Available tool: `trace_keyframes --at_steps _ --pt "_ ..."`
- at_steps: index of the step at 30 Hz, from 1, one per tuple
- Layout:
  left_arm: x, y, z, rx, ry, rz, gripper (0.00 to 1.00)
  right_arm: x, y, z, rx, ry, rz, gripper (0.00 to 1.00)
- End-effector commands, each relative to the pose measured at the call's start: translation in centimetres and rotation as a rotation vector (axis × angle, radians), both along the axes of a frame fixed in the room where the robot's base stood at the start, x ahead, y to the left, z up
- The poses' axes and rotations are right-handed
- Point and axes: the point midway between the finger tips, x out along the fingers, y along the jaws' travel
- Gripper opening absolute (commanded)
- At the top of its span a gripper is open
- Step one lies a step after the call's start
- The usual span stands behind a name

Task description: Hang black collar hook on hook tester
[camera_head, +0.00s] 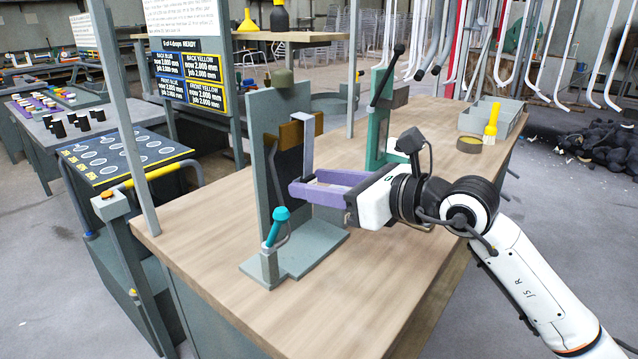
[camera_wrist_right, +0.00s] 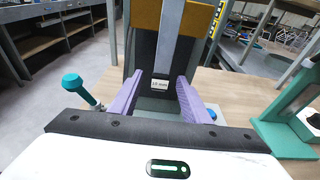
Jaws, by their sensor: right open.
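The hook tester (camera_head: 262,180) seems to be the grey upright stand on the wooden bench, with a teal-knobbed lever (camera_head: 276,228) at its front. A brown block (camera_head: 291,134) and a grey vertical strip (camera_head: 308,150) are at its upper part. My right gripper (camera_head: 305,183) is open, its purple fingers level beside the stand. In the right wrist view the strip (camera_wrist_right: 170,40) and a small white label (camera_wrist_right: 160,84) show between the fingers against a black surface. I cannot surely identify the black collar hook; no hook is seen held. My left gripper is not in view.
A green press-like stand (camera_head: 378,125) with a black handle is just behind my right gripper. A tape roll (camera_head: 469,145), yellow bottle (camera_head: 491,122) and grey bin (camera_head: 508,115) are at the bench's far right. White bent tubes (camera_head: 500,60) hang above. The bench front (camera_head: 350,300) is clear.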

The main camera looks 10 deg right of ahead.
Motion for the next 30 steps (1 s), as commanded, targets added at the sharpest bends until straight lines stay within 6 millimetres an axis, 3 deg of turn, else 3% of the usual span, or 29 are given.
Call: trace_keyframes --at_steps 24,30 --pt "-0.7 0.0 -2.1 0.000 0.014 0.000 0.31 -5.7 -4.6 1.3 0.000 0.000 -0.002 0.43" --pt "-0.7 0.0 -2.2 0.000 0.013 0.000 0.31 -6.2 -4.8 1.6 0.000 0.000 0.000 0.43"
